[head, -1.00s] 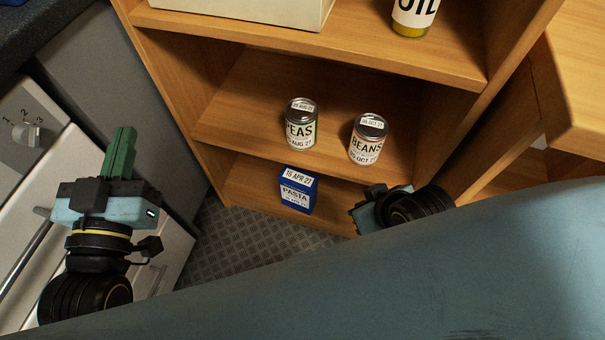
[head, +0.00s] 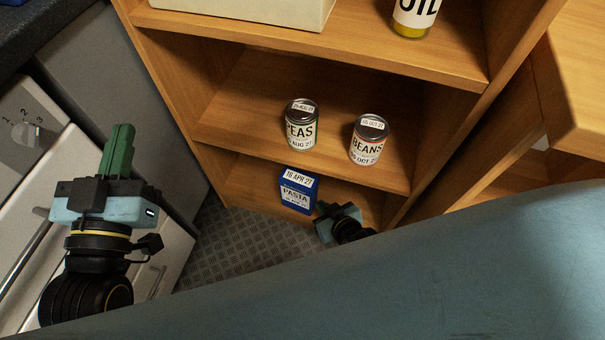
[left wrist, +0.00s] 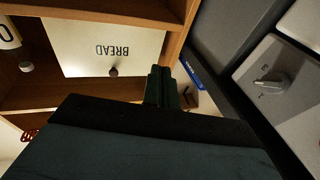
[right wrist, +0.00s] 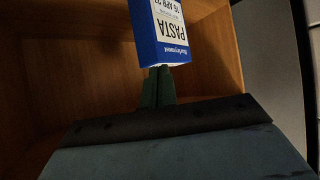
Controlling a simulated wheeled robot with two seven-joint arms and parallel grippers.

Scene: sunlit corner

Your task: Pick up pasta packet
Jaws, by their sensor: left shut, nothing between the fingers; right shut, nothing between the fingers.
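The pasta packet (head: 297,192) is a blue box with a white label, standing on the lowest shelf in the head view. In the right wrist view the packet (right wrist: 163,45) appears upside down, just beyond the fingertips. My right gripper (head: 322,206) is beside the packet, at its lower right in the head view. Its green fingers (right wrist: 158,72) are shut and empty; I cannot tell whether they touch the packet. My left gripper (head: 122,128) is at the left, near the white appliance, shut and empty, far from the packet. Its fingers (left wrist: 161,70) also show in the left wrist view.
A peas can (head: 302,126) and a beans can (head: 369,140) stand on the shelf above the packet. An oil bottle (head: 414,16) and a bread bin (head: 250,10) are higher up. A white appliance (head: 50,160) is at left. The grey floor (head: 235,245) before the shelf is clear.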

